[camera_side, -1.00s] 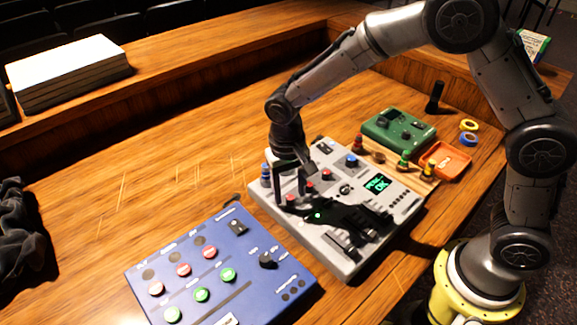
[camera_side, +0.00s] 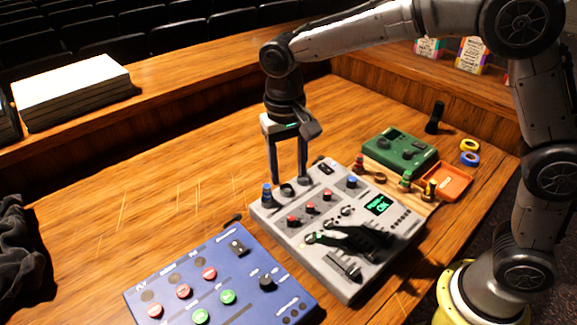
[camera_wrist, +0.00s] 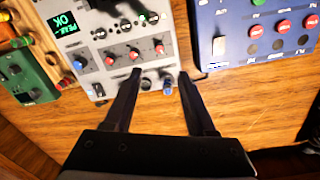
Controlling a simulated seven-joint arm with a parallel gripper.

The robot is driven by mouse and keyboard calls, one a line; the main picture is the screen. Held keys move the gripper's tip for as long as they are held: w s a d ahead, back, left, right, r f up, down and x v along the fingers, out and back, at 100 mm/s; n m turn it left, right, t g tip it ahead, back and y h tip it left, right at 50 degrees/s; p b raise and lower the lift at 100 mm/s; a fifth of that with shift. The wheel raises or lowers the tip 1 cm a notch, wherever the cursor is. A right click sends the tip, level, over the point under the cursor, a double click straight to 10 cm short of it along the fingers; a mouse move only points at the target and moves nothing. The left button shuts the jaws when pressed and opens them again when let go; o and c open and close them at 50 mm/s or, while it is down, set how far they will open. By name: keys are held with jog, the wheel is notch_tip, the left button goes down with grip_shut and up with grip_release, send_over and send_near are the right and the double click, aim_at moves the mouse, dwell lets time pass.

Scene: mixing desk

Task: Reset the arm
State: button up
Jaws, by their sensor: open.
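My gripper (camera_side: 289,178) is open and empty. In the side view its two fingers point down above the far edge of the grey mixing panel (camera_side: 345,275). In the wrist view my gripper (camera_wrist: 160,75) shows its two fingers spread apart, reaching toward the panel's row of knobs. The grey panel (camera_wrist: 110,17) has red, blue and black knobs and a small green-lit screen (camera_side: 378,205) with text that reads like "PEAK OK". A black lever-like part (camera_side: 350,240) lies across the panel's near half. Whether the fingertips touch the panel cannot be told, but they look clear of it.
A blue panel (camera_side: 165,283) with red and green buttons lies at the front left. A green box (camera_side: 385,150), an orange tray (camera_side: 458,178) and tape rolls (camera_side: 469,146) sit at the right. White stacked slabs (camera_side: 70,80) rest on the back ledge. The wooden desk's left middle is clear.

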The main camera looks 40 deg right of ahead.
jog(key=s+d+r+m+t, duration=0.1)
jog(key=s+d+r+t, duration=0.2)
jog(key=s+d+r, duration=0.65)
jog(key=s+d+f+n+t, duration=0.1)
jog(key=s+d+f+n, duration=0.1)
jog(key=s, duration=0.5)
jog(key=s+d+f+n+t, duration=0.1)
jog(key=s+d+f+n, duration=0.1)
jog(key=s, duration=0.4)
jog(key=shift+s+d+n+t, duration=0.35)
jog(key=shift+d+n+t, duration=0.05)
jog(key=shift+d, duration=0.2)
jog(key=shift+r, duration=0.1)
